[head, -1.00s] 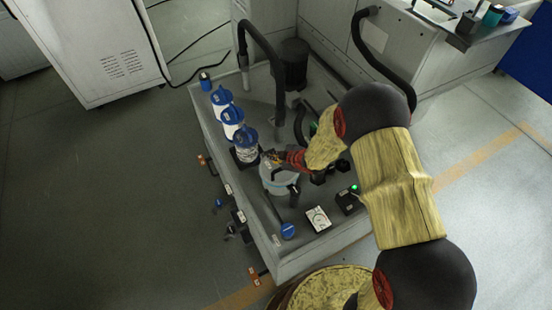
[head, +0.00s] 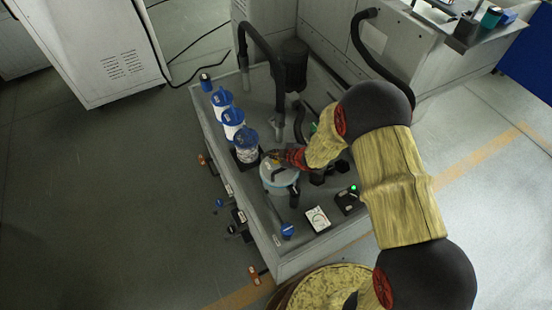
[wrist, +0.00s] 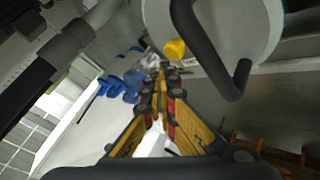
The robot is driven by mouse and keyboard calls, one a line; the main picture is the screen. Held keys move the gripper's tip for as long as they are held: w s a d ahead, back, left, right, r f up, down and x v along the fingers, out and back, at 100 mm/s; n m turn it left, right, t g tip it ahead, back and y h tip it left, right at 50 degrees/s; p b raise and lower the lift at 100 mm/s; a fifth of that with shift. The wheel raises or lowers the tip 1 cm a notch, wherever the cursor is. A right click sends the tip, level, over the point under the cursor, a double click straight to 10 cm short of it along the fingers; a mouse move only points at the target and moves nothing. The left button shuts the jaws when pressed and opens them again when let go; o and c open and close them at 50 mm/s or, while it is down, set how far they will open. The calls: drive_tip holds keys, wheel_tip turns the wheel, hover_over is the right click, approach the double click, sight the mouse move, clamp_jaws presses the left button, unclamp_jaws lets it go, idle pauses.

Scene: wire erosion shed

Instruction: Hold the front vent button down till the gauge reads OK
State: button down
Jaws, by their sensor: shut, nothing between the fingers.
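A pale round vessel (head: 268,184) with a lid and a black handle stands on the grey skid, and its lid fills the top of the wrist view (wrist: 225,25). A yellow knob (wrist: 175,48) at the lid's edge may be the vent button; I cannot tell for sure. My gripper (wrist: 160,72) is shut and empty, its tips close to the knob. I cannot tell whether they touch it. In the head view my gripper (head: 268,154) is over the lid's far side. A white-faced gauge (head: 317,218) lies nearer; its reading is too small to make out.
Blue-capped clear canisters (head: 232,122) stand in a row left of the vessel. A black box with a lit green lamp (head: 350,198) is right of the gauge. A blue knob (head: 287,231) is near the front corner. Black hoses (head: 266,62) rise behind.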

sight(275, 161)
drive_tip(key=shift+r, duration=0.1)
drive_tip(key=shift+r+p, duration=2)
drive_tip(key=shift+r, duration=0.45)
